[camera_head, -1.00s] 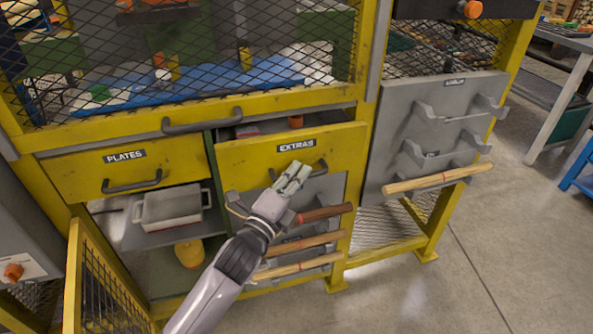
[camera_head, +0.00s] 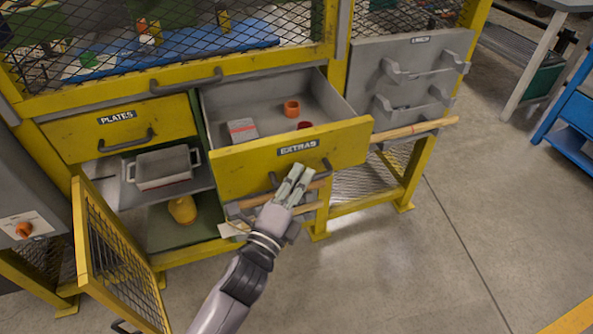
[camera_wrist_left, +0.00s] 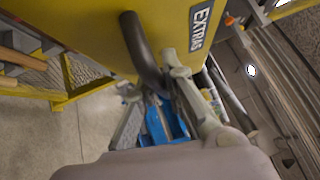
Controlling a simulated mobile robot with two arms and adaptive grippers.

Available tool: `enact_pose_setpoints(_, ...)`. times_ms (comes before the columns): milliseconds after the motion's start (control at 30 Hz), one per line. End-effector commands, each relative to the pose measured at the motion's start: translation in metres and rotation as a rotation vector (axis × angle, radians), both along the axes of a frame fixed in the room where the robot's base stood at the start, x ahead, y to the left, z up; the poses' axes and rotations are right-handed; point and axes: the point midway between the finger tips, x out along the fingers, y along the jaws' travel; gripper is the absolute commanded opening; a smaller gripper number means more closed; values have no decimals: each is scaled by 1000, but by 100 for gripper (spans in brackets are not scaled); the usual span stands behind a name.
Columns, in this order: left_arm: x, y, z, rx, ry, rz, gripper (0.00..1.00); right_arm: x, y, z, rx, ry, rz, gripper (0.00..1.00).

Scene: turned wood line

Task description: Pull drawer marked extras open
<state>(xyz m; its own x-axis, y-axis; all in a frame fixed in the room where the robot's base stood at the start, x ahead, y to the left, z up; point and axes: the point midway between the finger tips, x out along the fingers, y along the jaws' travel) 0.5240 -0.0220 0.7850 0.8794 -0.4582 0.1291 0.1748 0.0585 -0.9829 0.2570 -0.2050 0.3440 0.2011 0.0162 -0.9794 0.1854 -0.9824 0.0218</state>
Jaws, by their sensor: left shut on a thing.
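The yellow drawer marked EXTRAS (camera_head: 237,172) stands well out from the yellow bench in the head view. Its grey inside shows an orange ring-like piece (camera_head: 291,108), a dark red piece (camera_head: 304,125) and a grey block with a red band (camera_head: 242,130). My left gripper (camera_head: 294,180) is at the drawer's front, shut on its dark bar handle (camera_head: 325,165). In the left wrist view the handle (camera_wrist_left: 141,50) runs down between the fingers (camera_wrist_left: 175,95), below the EXTRAS label (camera_wrist_left: 201,25). My right gripper is not in view.
The PLATES drawer (camera_head: 170,132) is closed at the left. Below it, an open mesh door (camera_head: 120,262) stands out into the floor space. A grey rack panel (camera_head: 410,80) with a wooden rod (camera_head: 415,130) is at the right.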

Motion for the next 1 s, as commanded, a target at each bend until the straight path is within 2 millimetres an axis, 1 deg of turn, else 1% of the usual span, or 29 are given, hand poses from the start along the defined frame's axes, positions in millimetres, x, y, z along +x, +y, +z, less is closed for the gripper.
enact_pose_setpoints(33, 0, 0, -2, 5, 4, 2, 0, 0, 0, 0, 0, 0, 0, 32)
enact_pose_setpoints(300, 0, 0, -3, 6, 3, 2, 0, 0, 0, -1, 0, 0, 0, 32)
enact_pose_setpoints(333, 0, 0, -3, 6, 3, 2, 11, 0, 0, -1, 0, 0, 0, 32)
enact_pose_setpoints(633, 0, 0, -1, 3, 2, 2, 31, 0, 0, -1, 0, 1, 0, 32)
enact_pose_setpoints(900, 0, 0, 0, 1, 0, 0, 31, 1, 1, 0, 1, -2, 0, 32)
enact_pose_setpoints(1000, -4, 2, -2, 1, 2, 0, 31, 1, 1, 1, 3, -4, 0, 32)
